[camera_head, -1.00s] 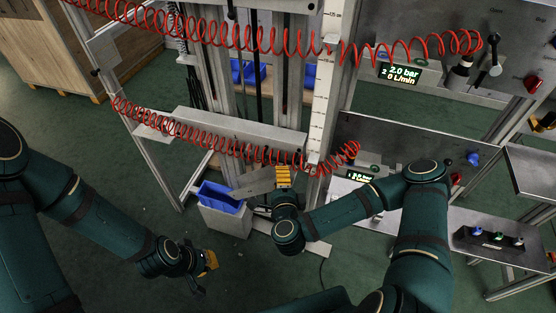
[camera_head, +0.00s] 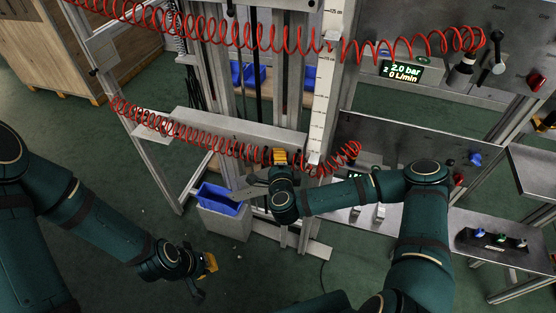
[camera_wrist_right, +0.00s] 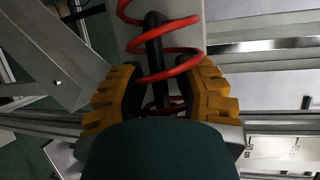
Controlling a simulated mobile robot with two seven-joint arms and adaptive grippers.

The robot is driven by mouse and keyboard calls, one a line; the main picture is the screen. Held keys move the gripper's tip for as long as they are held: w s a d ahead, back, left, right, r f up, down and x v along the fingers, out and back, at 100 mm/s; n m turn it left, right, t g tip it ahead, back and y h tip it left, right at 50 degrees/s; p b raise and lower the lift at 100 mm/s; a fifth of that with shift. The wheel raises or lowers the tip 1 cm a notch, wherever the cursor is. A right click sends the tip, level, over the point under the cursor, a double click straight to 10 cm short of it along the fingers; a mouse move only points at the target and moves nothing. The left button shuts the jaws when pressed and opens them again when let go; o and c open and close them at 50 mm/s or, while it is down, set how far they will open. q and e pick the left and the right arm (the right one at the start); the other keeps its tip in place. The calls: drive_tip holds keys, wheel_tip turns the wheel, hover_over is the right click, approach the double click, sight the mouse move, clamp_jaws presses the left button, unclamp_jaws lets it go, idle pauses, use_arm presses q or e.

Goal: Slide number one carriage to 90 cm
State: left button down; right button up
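The lower carriage (camera_head: 235,125), a grey crossbeam behind the lower red coiled hose, spans the frame in the head view. I take it as number one, since the upper panel's display reads 2. My right gripper (camera_head: 280,156) is at the beam's right part. In the right wrist view its yellow fingers (camera_wrist_right: 160,95) are apart, with a dark upright handle (camera_wrist_right: 154,45) and red coils between them. Finger contact is unclear. My left gripper (camera_head: 207,268) hangs low over the floor, away from the carriage.
The red hose (camera_head: 200,143) runs close around my right gripper. A blue bin (camera_head: 218,198) on a grey block stands below left. The upper panel (camera_head: 450,75) and a lower control box (camera_head: 490,240) are at the right. Open green floor lies left.

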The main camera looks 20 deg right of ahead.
clamp_jaws()
drive_tip(key=shift+r, duration=0.15)
wheel_tip(320, 180, up, 10)
drive_tip(key=p, duration=0.8)
drive_tip(key=shift+r, duration=0.15)
drive_tip(key=shift+o, duration=2.1)
unclamp_jaws()
drive_tip(key=shift+f, duration=0.25)
